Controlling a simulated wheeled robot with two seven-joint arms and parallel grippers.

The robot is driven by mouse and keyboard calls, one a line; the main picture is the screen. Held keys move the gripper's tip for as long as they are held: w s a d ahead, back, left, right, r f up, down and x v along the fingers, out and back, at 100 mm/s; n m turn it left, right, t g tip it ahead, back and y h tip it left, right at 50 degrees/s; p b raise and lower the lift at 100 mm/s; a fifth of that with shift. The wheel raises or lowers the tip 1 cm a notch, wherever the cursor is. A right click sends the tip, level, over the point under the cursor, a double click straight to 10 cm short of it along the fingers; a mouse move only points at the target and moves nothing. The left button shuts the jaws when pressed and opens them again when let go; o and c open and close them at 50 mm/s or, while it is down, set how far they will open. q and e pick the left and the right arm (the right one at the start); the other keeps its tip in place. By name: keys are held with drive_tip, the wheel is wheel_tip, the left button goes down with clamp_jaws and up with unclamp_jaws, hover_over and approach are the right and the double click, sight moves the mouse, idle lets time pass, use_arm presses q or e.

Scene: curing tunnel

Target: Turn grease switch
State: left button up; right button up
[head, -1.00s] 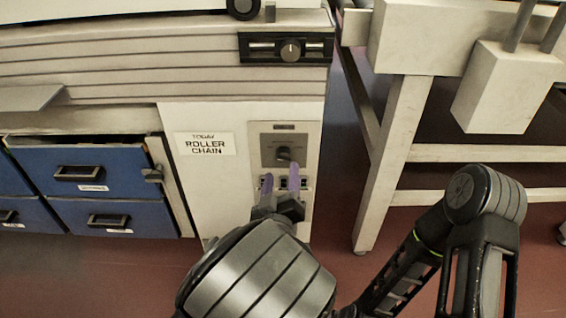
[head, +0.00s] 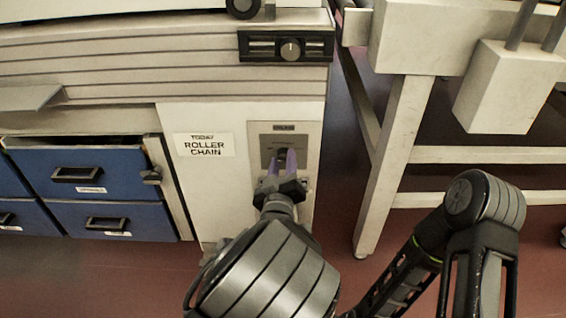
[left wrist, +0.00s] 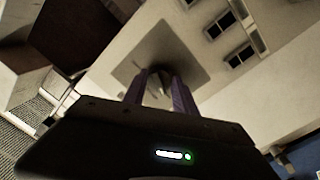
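The grease switch is a dark rotary knob on a grey square plate (head: 264,140) on the white cabinet panel. My left gripper (head: 282,156) has purple fingers and points at the plate. In the head view its fingers cover much of the knob. In the left wrist view the knob (left wrist: 158,84) shows between the two fingers (left wrist: 160,90), which stand apart on either side of it. I see no clear contact between fingers and knob. My right gripper is not in view; only part of my right arm shows at the lower right.
A "ROLLER CHAIN" label (head: 205,145) is left of the plate. Blue drawers (head: 97,176) stand further left. Another knob (head: 290,49) sits on a black strip above. A pale metal frame leg (head: 392,160) stands to the right. Small dark sockets (left wrist: 238,54) adjoin the plate.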

use_arm(q)
clamp_jaws()
idle(0.4)
drive_tip(key=m+p, duration=0.3)
drive_tip(key=m, duration=0.2)
drive_tip(key=shift+r, duration=0.2)
drive_tip(key=shift+f+m+g+p, duration=0.1)
drive_tip(key=shift+m+g+p, duration=0.2)
drive_tip(key=shift+m+p, duration=1.1)
drive_tip(key=shift+m+b, duration=0.35)
drive_tip(key=shift+m, duration=0.15)
drive_tip(key=o, duration=0.5)
unclamp_jaws()
drive_tip(key=shift+o, duration=0.2)
drive_tip(key=shift+s, duration=0.1)
